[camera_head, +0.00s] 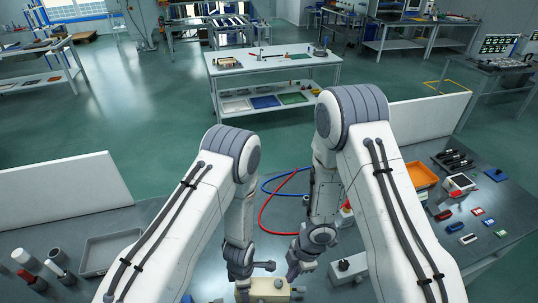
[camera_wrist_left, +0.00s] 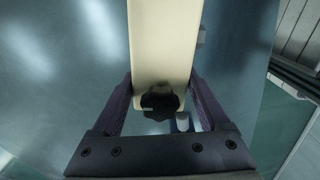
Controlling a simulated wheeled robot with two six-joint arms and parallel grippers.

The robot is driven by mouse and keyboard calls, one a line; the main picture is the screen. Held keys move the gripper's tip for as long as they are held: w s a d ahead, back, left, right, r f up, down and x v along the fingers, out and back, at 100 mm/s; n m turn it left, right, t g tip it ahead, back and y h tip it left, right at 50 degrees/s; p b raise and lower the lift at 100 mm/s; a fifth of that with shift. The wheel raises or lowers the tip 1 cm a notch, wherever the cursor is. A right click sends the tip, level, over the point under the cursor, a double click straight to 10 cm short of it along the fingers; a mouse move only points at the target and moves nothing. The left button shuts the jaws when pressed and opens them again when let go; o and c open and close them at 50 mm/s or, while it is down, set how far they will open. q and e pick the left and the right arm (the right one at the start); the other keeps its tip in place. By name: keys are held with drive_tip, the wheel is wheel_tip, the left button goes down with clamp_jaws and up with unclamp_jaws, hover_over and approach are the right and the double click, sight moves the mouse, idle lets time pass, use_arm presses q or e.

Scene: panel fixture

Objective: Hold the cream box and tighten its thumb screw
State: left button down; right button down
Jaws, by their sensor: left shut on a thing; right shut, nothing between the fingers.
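The cream box (camera_head: 268,288) is at the bottom edge of the head view, partly cut off by the frame. In the left wrist view the cream box (camera_wrist_left: 163,40) runs up between the purple fingers of my left gripper (camera_wrist_left: 160,82), which is shut on its sides. A black lobed thumb screw (camera_wrist_left: 160,101) sits at the near end of the box. My right gripper (camera_head: 294,270) is shut and empty, just above and to the right of the box in the head view. Whether it touches the box cannot be told.
A pale grey box with a dark knob (camera_head: 347,267) stands to the right. Blue and red hoses (camera_head: 268,205) loop behind the grippers. An orange bin (camera_head: 421,176) and small parts lie right. White panels (camera_head: 60,190) edge the bench.

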sight(284, 286)
drive_tip(key=shift+a+v, duration=0.2)
drive_tip(key=shift+v, duration=0.75)
drive_tip(key=shift+r, duration=0.1)
drive_tip(key=shift+w+a+f, duration=0.1)
drive_tip(key=shift+w+f, duration=0.2)
drive_tip(key=shift+f, duration=0.7)
drive_tip(key=shift+w+a+f, duration=0.1)
drive_tip(key=shift+w+f, duration=0.2)
drive_tip(key=shift+f, duration=0.75)
drive_tip(key=shift+w+a+f, duration=0.1)
drive_tip(key=shift+w+f, duration=0.25)
drive_tip(key=shift+f, duration=0.65)
drive_tip(key=shift+s+a, duration=0.2)
drive_tip(key=shift+a, duration=0.05)
drive_tip(key=shift+s+d, duration=0.15)
drive_tip(key=shift+s, duration=0.5)
